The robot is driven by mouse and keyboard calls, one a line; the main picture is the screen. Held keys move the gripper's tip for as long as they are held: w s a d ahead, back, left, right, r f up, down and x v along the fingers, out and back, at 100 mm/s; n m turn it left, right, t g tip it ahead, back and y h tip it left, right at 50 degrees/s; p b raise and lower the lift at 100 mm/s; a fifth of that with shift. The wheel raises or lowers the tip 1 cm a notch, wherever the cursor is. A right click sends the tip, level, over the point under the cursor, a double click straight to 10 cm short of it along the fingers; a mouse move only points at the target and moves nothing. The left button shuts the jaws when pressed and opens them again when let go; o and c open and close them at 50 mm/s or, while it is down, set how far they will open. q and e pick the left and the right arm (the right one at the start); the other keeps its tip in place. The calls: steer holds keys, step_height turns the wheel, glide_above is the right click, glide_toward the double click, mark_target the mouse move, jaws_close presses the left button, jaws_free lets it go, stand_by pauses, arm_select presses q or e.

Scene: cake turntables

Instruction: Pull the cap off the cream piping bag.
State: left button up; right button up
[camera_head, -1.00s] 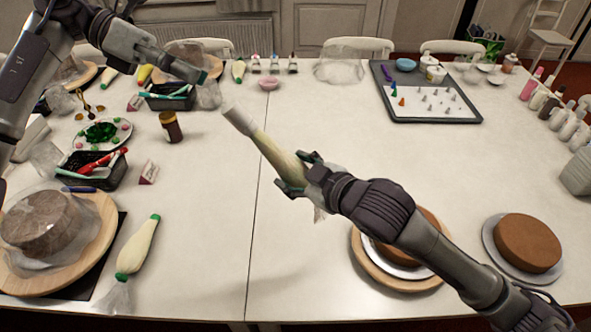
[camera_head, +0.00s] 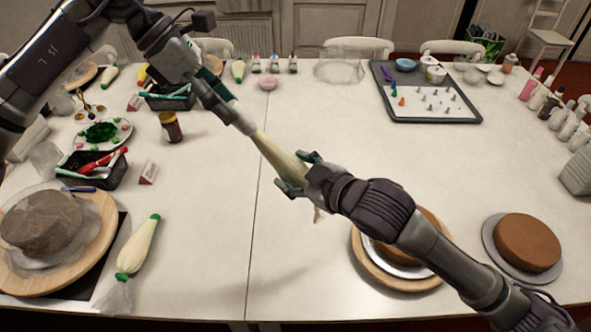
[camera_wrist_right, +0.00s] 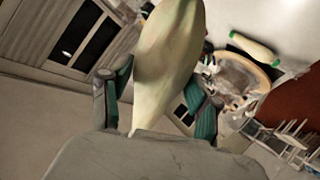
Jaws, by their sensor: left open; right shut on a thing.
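The cream piping bag (camera_head: 281,158) is held in the air above the middle of the table, tilted with its tip up and to the left. My right gripper (camera_head: 298,174) is shut on the bag's lower body. The right wrist view shows the pale bag (camera_wrist_right: 168,55) between the green-padded fingers (camera_wrist_right: 160,100). The bag's whitish cap (camera_head: 245,125) is at its upper left end, partly hidden by my left gripper. My left gripper (camera_head: 238,116) is open, with its fingers at the cap. I cannot tell whether they touch it.
Another piping bag with a green cap (camera_head: 138,246) lies at the front left beside a covered cake on a wooden board (camera_head: 90,255). A brown jar (camera_head: 171,127) and a black basket (camera_head: 92,169) stand left. A chocolate cake (camera_head: 527,242) is at right. A tray (camera_head: 440,118) lies behind.

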arm_select(q)
steer(key=shift+x, duration=0.85)
steer(key=c, duration=1)
jaws_close()
arm_select(e)
steer(key=o, duration=0.3)
steer(key=shift+c, duration=1)
arm_select(q)
steer(key=shift+v, duration=2.9)
steer(key=shift+f, duration=0.1)
